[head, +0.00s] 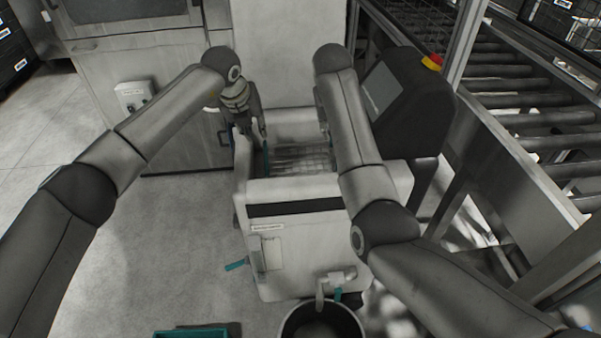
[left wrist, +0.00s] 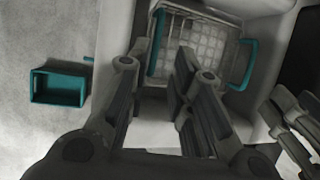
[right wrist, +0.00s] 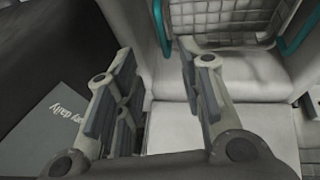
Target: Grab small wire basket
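The small wire basket (head: 300,160) sits inside a white open-topped tub (head: 300,190); my right arm hides part of it in the head view. Its teal handles show on two opposite sides, and its mesh floor shows in the left wrist view (left wrist: 200,48). My left gripper (head: 250,132) is open, above the basket's left side, with one teal handle (left wrist: 158,42) showing between its fingertips. My right gripper (right wrist: 157,52) is open, with a teal handle (right wrist: 162,28) showing between its fingertips. Contact with either handle cannot be told.
A dark screen console (head: 400,100) with a red and yellow button stands right of the tub. A roller conveyor (head: 540,120) runs along the right. A round bucket (head: 322,322) and a teal crate (head: 192,333) are on the floor in front. The floor at left is clear.

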